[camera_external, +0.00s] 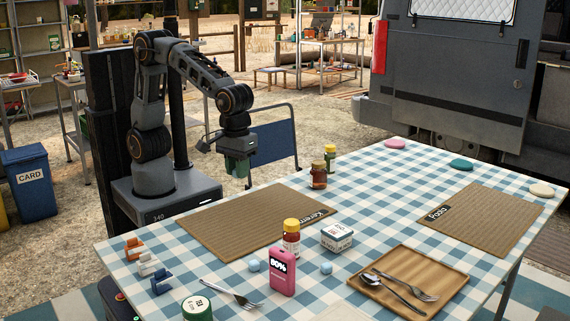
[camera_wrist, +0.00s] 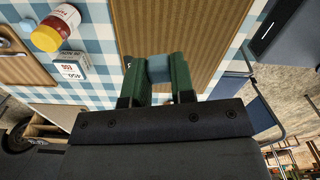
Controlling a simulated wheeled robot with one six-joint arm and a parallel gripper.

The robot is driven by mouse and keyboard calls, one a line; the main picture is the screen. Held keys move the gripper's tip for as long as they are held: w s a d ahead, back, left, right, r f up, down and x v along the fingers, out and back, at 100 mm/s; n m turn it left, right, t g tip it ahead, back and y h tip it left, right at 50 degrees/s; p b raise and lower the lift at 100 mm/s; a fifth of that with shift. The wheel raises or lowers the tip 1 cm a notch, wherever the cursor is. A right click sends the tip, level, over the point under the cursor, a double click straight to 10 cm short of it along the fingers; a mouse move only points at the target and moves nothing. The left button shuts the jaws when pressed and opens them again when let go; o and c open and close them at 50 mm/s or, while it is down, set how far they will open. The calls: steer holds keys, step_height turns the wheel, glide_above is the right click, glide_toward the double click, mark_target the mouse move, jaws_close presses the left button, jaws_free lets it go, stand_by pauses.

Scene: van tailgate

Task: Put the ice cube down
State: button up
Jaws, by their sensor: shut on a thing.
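The cube is hidden by the fingers in the external view. Two small pale blue lumps, the left one (camera_external: 254,265) and the right one (camera_external: 326,268), lie on the cloth on either side of a pink bottle (camera_external: 283,277).
A name-tagged placemat (camera_external: 235,222) lies at the table's left. Two small jars (camera_external: 319,176) stand behind it. A yellow-capped bottle (camera_external: 291,240) and a white box (camera_external: 337,238) stand mid-table. A wooden tray (camera_external: 440,295) holds a spoon and fork. Several clips (camera_external: 147,265) lie at the left edge.

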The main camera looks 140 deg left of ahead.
steer(key=w+a+p, duration=0.3)
steer(key=w+a, duration=0.3)
steer(key=a, duration=0.3)
steer(key=m+p, duration=0.3)
glide_above(337, 230)
steer(key=f, duration=0.5)
steer(key=s+f, duration=0.1)
steer(key=f, duration=0.1)
steer(key=shift+d+f, duration=0.1)
steer(key=shift+f, duration=0.05)
steer(key=shift+w+f, duration=0.3)
steer(key=shift+f, duration=0.15)
steer(key=shift+w+f, duration=0.15)
steer(key=shift+f, duration=1.5)
